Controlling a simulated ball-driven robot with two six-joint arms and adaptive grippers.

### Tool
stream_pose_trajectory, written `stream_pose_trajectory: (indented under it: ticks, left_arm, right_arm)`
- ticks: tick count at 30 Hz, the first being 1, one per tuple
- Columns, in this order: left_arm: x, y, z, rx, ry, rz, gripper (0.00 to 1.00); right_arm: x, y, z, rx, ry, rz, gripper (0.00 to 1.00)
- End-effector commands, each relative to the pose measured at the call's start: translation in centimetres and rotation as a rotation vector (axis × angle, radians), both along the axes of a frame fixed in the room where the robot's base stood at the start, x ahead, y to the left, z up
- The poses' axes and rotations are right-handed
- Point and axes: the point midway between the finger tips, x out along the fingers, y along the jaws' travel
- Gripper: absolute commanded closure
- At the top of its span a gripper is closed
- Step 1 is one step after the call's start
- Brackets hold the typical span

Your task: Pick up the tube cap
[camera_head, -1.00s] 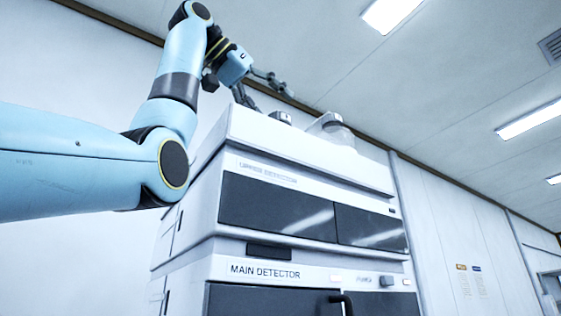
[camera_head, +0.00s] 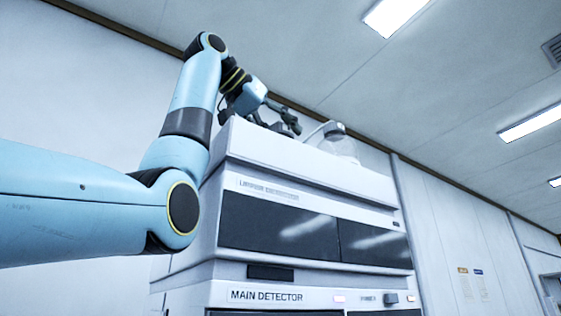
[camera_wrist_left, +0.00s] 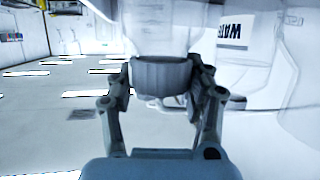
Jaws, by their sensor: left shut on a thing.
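In the left wrist view, the tube cap (camera_wrist_left: 160,75) is a grey ribbed cap between my left gripper's fingers. My left gripper (camera_wrist_left: 166,84) is shut on it, with one finger on each side. A clear vessel (camera_wrist_left: 158,28) adjoins the cap on the side away from my palm; whether the two are joined I cannot tell. In the head view, my left gripper (camera_head: 290,122) is low over the top of the detector stack (camera_head: 300,160). The cap cannot be made out clearly there. My right gripper is in neither view.
A clear rounded vessel (camera_head: 342,147) stands on the stack top, just right of my left gripper. Open room lies left of the gripper there.

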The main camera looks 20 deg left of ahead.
Motion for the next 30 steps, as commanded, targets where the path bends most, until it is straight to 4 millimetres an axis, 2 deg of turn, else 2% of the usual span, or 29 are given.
stream_pose_trajectory:
  ticks: [3, 10, 14, 20, 27, 30]
  left_arm:
    - [0.0, 0.0, 0.0, 0.000, 0.000, 0.000, 0.83]
    - [0.0, 0.0, 0.2, 0.000, -0.001, 0.000, 0.84]
    - [0.0, 0.0, 0.9, 0.000, -0.001, 0.000, 0.84]
    - [-0.1, 0.0, 3.7, 0.000, -0.001, 0.000, 0.84]
    - [-0.1, 0.0, 8.1, 0.000, -0.001, 0.000, 0.84]
    - [0.0, 0.0, 9.1, -0.001, 0.001, -0.001, 0.84]
  right_arm:
    - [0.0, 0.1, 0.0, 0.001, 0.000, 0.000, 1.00]
    - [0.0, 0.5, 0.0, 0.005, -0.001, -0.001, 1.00]
    - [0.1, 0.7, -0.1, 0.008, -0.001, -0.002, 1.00]
    - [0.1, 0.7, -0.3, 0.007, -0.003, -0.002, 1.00]
    - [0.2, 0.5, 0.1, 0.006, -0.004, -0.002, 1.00]
    - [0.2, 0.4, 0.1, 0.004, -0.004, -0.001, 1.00]
